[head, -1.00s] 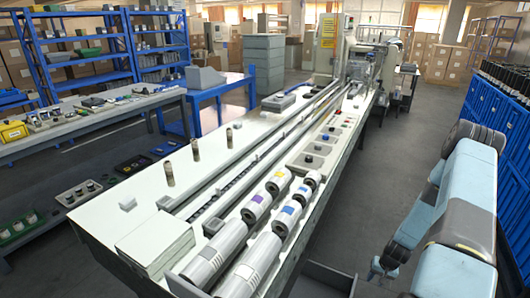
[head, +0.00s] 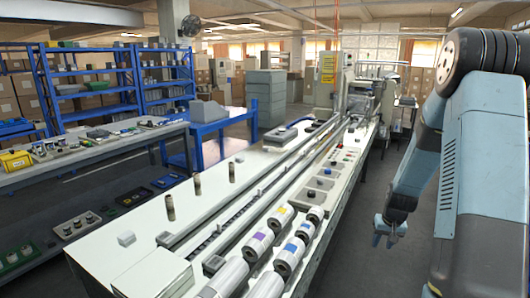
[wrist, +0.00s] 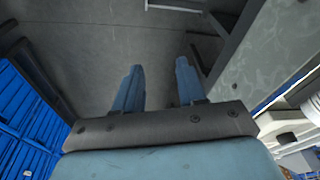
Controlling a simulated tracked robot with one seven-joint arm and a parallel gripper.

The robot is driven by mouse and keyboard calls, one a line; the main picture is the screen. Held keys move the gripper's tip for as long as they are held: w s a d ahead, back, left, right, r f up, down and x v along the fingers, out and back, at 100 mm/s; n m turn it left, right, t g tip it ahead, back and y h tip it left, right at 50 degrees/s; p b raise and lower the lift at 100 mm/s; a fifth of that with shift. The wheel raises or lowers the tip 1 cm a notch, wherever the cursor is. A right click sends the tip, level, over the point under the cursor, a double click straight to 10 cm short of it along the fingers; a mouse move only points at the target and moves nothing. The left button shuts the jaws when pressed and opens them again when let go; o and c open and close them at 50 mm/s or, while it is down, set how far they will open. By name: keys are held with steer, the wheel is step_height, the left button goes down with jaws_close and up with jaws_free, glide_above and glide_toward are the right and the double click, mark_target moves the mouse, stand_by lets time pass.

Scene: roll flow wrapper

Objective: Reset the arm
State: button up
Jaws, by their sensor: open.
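My gripper (head: 390,232) hangs at the right of the head view, pointing down, to the right of the long white wrapping machine (head: 240,199) and apart from it. In the wrist view its two blue fingers (wrist: 158,88) are spread with nothing between them. Bare grey floor shows beyond the fingertips. My arm is folded high at the right of the head view and hides part of the room behind it.
Film rolls (head: 258,245) lie along the machine's near right side. A bench (head: 92,158) with small parts and blue shelves (head: 92,84) stand at the left. Blue cabinets (wrist: 22,125) show at the wrist view's left. Grey floor (head: 345,262) is clear beside the machine.

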steer(key=s+a+r+t, duration=0.1)
steer(key=s+a+r, duration=0.2)
steer(key=r, duration=0.5)
steer(key=s+a+r+n, duration=0.1)
steer(key=s+a+r, duration=0.25)
steer(key=r, duration=0.35)
steer(key=s+a+r+t, duration=0.15)
steer(key=a+r, duration=0.25)
steer(key=r, duration=0.4)
steer(key=s+a+r, duration=0.2)
steer(key=s+r, duration=0.1)
steer(key=s, duration=0.4)
steer(key=s+a+r+n, duration=0.1)
steer(key=s+a+r, duration=0.1)
steer(key=s+r, duration=0.2)
steer(key=s+a+r, duration=0.2)
steer(key=s+r, duration=0.2)
steer(key=s, duration=0.6)
steer(key=shift+a+t, duration=0.4)
steer(key=shift+t, duration=0.05)
steer(key=shift+a, duration=0.1)
